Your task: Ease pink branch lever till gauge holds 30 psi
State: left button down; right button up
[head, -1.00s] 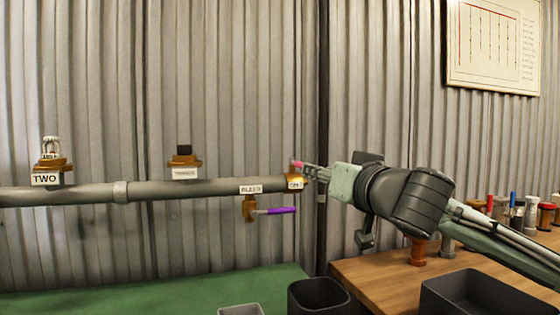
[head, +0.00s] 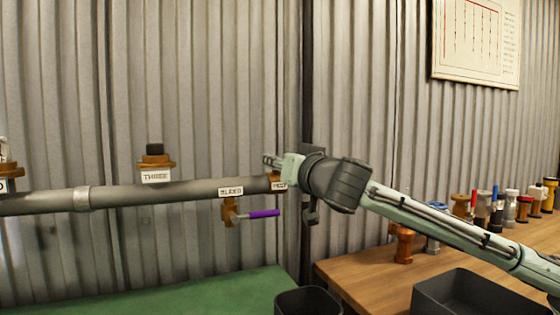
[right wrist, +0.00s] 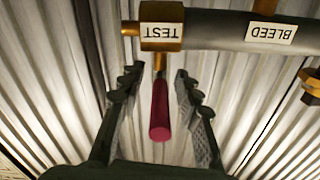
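The pink lever (right wrist: 159,110) hangs from the brass branch marked TEST (right wrist: 162,32) at the pipe's end in the right wrist view. My right gripper (right wrist: 158,76) is open, with one finger on each side of the lever and a visible gap to both. In the head view my right gripper (head: 268,159) is at the pipe's right end, just above the TEST label (head: 279,185); the pink lever cannot be made out there. No gauge can be made out in either view. My left gripper is not in view.
The BLEED branch with its purple lever (head: 263,213) hangs just left of the TEST end. The grey pipe (head: 135,193) carries a capped outlet labelled THREE (head: 156,163). A wooden bench (head: 375,280) with several fittings and a dark bin (head: 465,293) stands at right.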

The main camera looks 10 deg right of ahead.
jog(key=shift+w, duration=0.1)
jog(key=shift+c, duration=0.2)
grip_shut()
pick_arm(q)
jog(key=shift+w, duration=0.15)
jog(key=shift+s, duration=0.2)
pick_arm(e)
jog(key=shift+f, duration=0.1)
